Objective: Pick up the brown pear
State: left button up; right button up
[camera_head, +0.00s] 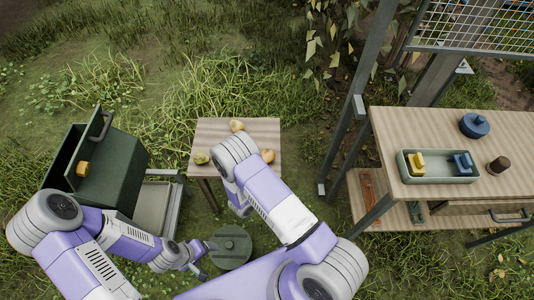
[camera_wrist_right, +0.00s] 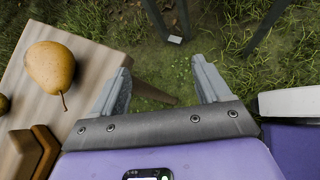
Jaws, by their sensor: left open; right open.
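A brownish-yellow pear (camera_head: 268,156) lies near the right edge of the small wooden table (camera_head: 209,129); it appears to be the pear with a stem at the upper left of the right wrist view (camera_wrist_right: 50,68). Another tan pear (camera_head: 236,125) lies at the table's back, and a greenish one (camera_head: 201,158) at its left. My right gripper (camera_wrist_right: 160,88) is open and empty, beside the pear and off the table edge, over grass; my arm hides its fingers in the head view. My left gripper (camera_head: 198,268) is open, low near a round green lid-like object (camera_head: 231,246).
A dark green box (camera_head: 125,170) with an open front and a yellow item stands at left. At right, a workbench (camera_head: 398,128) holds a tray (camera_head: 440,179), a blue pot (camera_head: 474,125) and a brown cup-like item (camera_head: 499,165). A brown wooden object (camera_wrist_right: 22,155) lies near my right gripper.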

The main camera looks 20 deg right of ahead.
aim_at(266, 158)
jog(key=w+a+r+n+t, duration=0.1)
jog(key=w+t, duration=0.1)
jog(key=w, duration=0.1)
jog(key=w+a+r+n+t, duration=0.1)
jog(key=w+r+t, duration=0.1)
jog(key=w, duration=0.1)
jog(key=w+a+r+n+t, duration=0.1)
jog(key=w+t, duration=0.1)
jog(key=w, duration=0.1)
jog(key=shift+w+r+n+p, duration=0.25)
jog(key=shift+r+n+p, duration=0.05)
jog(key=shift+r+n, duration=0.1)
jog(key=shift+w+d+f, duration=0.15)
jog(key=shift+w+d, duration=0.05)
jog(key=shift+w, duration=0.15)
jog(key=b+x, duration=0.2)
jog(key=x, duration=0.4)
jog(key=shift+w+d, duration=0.25)
jog(key=shift+d, duration=0.05)
jog(key=c, duration=0.9)
